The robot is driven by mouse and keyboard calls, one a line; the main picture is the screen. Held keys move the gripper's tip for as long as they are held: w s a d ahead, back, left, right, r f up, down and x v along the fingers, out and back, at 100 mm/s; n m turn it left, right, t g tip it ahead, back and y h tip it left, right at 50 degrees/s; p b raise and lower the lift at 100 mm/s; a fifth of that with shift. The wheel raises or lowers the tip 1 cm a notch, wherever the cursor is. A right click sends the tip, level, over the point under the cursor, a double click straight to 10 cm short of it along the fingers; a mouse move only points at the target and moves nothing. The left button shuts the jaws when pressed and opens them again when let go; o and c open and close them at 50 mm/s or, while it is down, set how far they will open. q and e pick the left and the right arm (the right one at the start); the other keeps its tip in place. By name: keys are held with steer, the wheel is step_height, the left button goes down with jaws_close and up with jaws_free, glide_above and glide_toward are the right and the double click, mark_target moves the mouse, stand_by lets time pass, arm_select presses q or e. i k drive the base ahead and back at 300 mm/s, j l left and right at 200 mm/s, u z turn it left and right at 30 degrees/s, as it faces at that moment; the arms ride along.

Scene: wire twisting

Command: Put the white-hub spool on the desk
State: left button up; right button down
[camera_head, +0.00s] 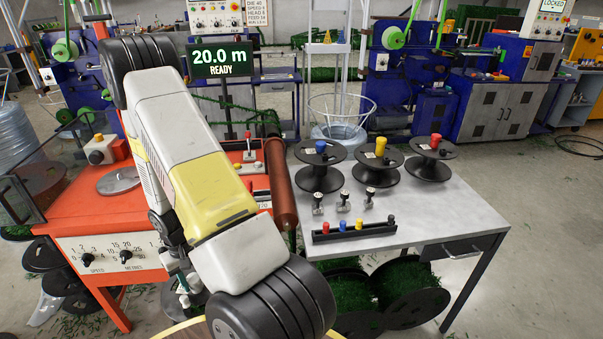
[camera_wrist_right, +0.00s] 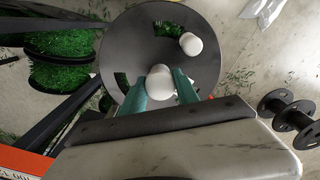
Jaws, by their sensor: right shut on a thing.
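In the right wrist view, my right gripper (camera_wrist_right: 161,87) has its teal fingers closed on the white hub (camera_wrist_right: 160,82) of a dark, round-flanged spool (camera_wrist_right: 120,50). A second white knob (camera_wrist_right: 190,43) stands near the flange's edge. In the head view, the right gripper (camera_head: 184,286) is low, beside the orange machine and left of the grey desk, apart from it. The spool there is mostly hidden by my arm. The grey desk (camera_head: 440,205) carries black spools with a blue hub (camera_head: 320,148), a yellow hub (camera_head: 380,146) and a red hub (camera_head: 435,141). My left gripper is not in view.
Metal fittings (camera_head: 343,203) and a rack of coloured pegs (camera_head: 355,228) occupy the desk's left front. The desk's right front is bare. A brown roller (camera_head: 280,180) stands between the orange machine (camera_head: 75,215) and desk. Green-filled reels (camera_head: 400,285) sit under the desk.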

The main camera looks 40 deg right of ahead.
mark_target(433, 209)
steer(key=k+l+z, duration=0.25)
steer(key=k+l, duration=0.15)
steer(key=k+l+z, duration=0.2)
steer(key=k+l, duration=0.15)
steer(key=l, duration=0.2)
